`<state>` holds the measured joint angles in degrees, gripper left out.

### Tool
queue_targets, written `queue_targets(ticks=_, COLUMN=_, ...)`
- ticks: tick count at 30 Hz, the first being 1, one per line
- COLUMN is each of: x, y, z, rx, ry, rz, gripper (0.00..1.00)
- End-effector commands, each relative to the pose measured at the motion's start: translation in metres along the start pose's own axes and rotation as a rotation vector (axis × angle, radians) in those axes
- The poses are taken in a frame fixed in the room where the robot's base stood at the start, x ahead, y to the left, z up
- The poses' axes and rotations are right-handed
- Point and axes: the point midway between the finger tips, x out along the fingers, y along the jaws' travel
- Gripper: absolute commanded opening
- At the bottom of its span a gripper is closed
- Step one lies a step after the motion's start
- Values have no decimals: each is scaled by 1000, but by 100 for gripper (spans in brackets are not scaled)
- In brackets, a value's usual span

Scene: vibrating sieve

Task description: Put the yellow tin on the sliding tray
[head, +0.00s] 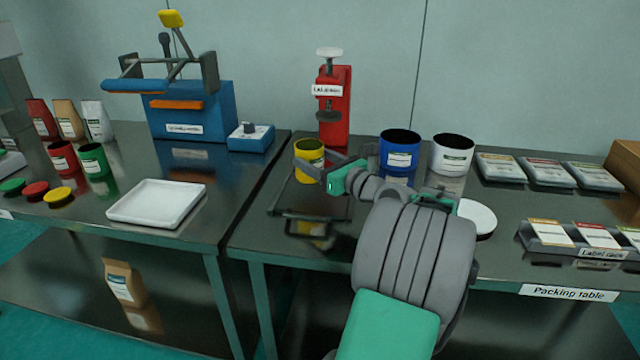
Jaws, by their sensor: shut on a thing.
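The tin is in front of the red lid press, over the left part of the packing table. Its reflection lies apart below it, so it seems held above the top. A shallow white tray (117,213) lies empty on the left table. A thin dark frame (284,213) lies below the tin; I cannot tell which is the sliding tray.
The red press (334,105) stands behind the tin. A blue tin (399,153) and white tin (453,154) stand right of it, near my arm. The blue machine (193,108) is at the back left. Packets (548,171) and a label rack (575,240) are at right.

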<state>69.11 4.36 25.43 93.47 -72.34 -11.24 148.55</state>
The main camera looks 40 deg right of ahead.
Motion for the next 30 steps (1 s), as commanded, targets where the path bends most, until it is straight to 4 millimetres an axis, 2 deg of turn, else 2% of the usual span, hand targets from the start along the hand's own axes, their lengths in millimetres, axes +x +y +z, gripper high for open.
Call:
queue_targets(ticks=5, x=-10, y=-10, z=-20, rx=0, ry=0, rz=-1, gripper=7)
queue_targets(ticks=9, x=-8, y=-9, z=-44, rx=0, ry=-1, rz=1, gripper=7)
queue_targets(ticks=19, x=-8, y=-8, z=-46, rx=0, ry=0, rz=1, gripper=7)
queue_targets(ticks=20, x=-8, y=-8, z=-46, rx=-1, ry=0, rz=1, gripper=64)
queue_targets(ticks=27, x=-8, y=-8, z=-46, rx=-1, ry=0, rz=1, gripper=84)
queue_targets(ticks=30, x=-8, y=-8, z=-46, rx=-1, ry=0, rz=1, gripper=84)
